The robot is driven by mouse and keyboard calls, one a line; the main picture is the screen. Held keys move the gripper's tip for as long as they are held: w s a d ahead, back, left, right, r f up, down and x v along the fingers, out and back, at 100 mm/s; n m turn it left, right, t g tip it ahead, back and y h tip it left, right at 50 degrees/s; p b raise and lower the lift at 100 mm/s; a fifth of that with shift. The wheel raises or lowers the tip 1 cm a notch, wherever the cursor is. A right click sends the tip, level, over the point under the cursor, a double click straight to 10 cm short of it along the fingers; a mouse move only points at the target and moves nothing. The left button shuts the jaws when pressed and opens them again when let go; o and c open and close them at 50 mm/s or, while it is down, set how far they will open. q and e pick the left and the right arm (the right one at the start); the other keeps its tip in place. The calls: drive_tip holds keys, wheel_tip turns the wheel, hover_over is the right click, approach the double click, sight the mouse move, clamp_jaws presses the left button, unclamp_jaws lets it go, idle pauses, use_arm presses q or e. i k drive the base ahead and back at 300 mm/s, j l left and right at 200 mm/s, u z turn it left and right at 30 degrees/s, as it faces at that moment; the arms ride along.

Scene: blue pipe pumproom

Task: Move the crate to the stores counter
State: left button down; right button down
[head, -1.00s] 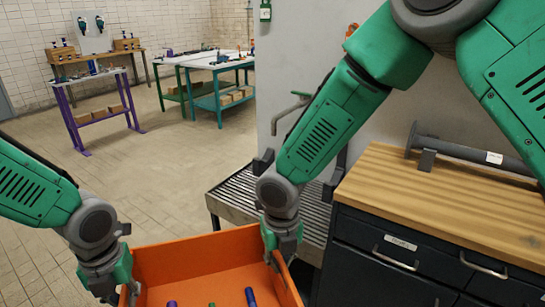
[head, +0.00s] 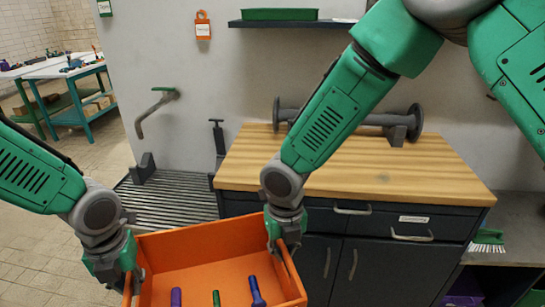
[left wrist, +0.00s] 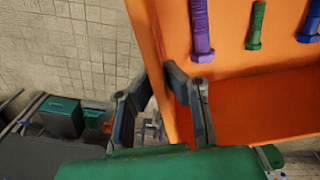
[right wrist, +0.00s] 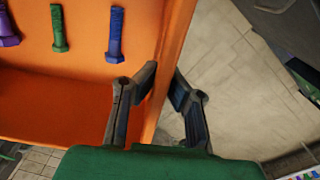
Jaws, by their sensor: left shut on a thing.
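The orange crate (head: 215,245) is in front of me at the bottom of the head view, its lower part cut off by the frame. In it lie a purple bolt (head: 176,297), a green bolt (head: 216,298) and a blue bolt (head: 256,291). My left gripper (head: 130,282) is shut on the crate's left wall, with one finger on each side in the left wrist view (left wrist: 168,88). My right gripper (head: 282,250) grips the right wall likewise in the right wrist view (right wrist: 165,85). A wood-topped counter (head: 390,175) stands just beyond the crate.
A grey flanged pipe (head: 355,118) lies along the counter's back; its front top is clear. A slatted grey rack (head: 165,202) is left of the counter. A lower shelf with a green brush (head: 488,238) is at right. A wall shelf (head: 290,23) hangs above.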

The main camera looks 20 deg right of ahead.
sight(374, 162)
drive_tip(key=z, duration=1)
